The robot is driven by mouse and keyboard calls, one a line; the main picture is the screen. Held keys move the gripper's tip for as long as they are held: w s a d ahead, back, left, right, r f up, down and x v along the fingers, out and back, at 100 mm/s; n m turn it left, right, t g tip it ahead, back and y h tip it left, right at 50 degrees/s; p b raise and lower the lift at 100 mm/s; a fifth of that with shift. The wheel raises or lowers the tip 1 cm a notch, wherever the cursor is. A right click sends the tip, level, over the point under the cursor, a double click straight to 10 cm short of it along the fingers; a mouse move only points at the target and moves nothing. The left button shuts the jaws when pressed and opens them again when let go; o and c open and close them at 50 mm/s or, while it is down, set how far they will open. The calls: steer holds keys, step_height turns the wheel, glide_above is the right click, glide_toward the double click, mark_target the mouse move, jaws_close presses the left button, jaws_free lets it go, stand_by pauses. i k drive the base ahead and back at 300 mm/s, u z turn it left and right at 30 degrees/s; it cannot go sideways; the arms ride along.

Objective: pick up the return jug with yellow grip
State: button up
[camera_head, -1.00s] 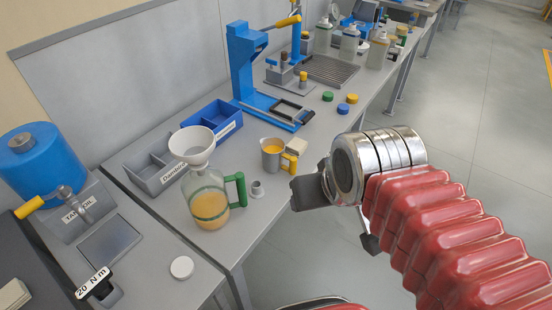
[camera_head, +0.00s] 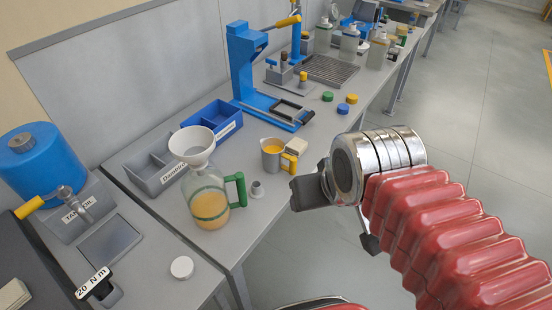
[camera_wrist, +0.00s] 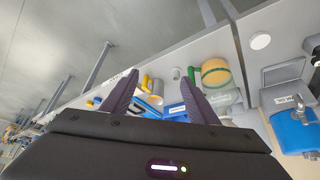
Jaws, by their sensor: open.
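The return jug (camera_head: 271,160) is a small grey metal jug with a yellow grip (camera_head: 290,163) on its right side and orange liquid inside. It stands upright on the grey bench, right of the large glass jug. In the wrist view a yellow handle and pale body, probably this jug (camera_wrist: 156,86), show between my fingers. My gripper (camera_wrist: 155,85) is open and empty, its two dark fingers apart. In the head view part of my gripper (camera_head: 308,192) shows right of the jug and apart from it, with the rest hidden behind my wrist.
A glass jug (camera_head: 209,205) with a green handle and a white funnel (camera_head: 192,142) stands close left. A small grey fitting (camera_head: 257,189) and a beige block (camera_head: 295,147) are near the jug. A blue press (camera_head: 246,62) stands behind. Open floor lies right of the bench.

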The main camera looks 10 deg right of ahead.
mark_target(278, 159)
steer(key=u, duration=3.15)
steer(key=k, duration=0.85)
steer(key=z, duration=0.35)
